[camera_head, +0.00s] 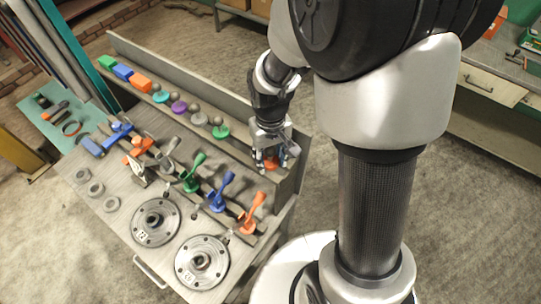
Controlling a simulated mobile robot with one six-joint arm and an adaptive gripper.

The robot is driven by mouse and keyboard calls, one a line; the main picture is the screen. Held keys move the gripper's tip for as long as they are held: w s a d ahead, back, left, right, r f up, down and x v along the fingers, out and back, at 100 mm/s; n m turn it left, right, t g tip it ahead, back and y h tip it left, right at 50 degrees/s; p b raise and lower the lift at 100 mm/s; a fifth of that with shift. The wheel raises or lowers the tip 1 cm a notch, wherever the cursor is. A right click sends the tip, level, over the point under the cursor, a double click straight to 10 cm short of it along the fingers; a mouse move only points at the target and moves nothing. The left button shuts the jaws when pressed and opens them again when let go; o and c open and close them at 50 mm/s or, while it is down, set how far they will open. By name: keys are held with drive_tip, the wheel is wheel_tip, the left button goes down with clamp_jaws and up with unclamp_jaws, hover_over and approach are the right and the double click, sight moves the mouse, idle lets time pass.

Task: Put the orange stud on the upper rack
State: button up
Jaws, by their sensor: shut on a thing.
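The upper rack (243,149) is a long grey ledge at the back of the workbench. A row of coloured pieces sits along it. My gripper (272,160) points down at the right end of this rack and is shut on the orange stud (271,165). Only bits of orange show around the fingers, and the rest of the stud is hidden. The stud is at or just above the ledge; I cannot tell whether it touches.
The green stud (221,132) stands left of my gripper, with teal and purple studs farther left. Green, blue and orange blocks (141,83) fill the left end. Coloured clamps (221,190) and two round flanges (202,262) occupy the lower bench.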

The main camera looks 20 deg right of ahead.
sight(270, 149)
drive_tip(key=o, duration=0.8)
drive_tip(key=shift+r, duration=0.15)
drive_tip(key=shift+r+p, duration=3)
drive_tip(key=shift+r, duration=0.65)
drive_tip(key=o, duration=0.5)
drive_tip(key=shift+o, duration=0.2)
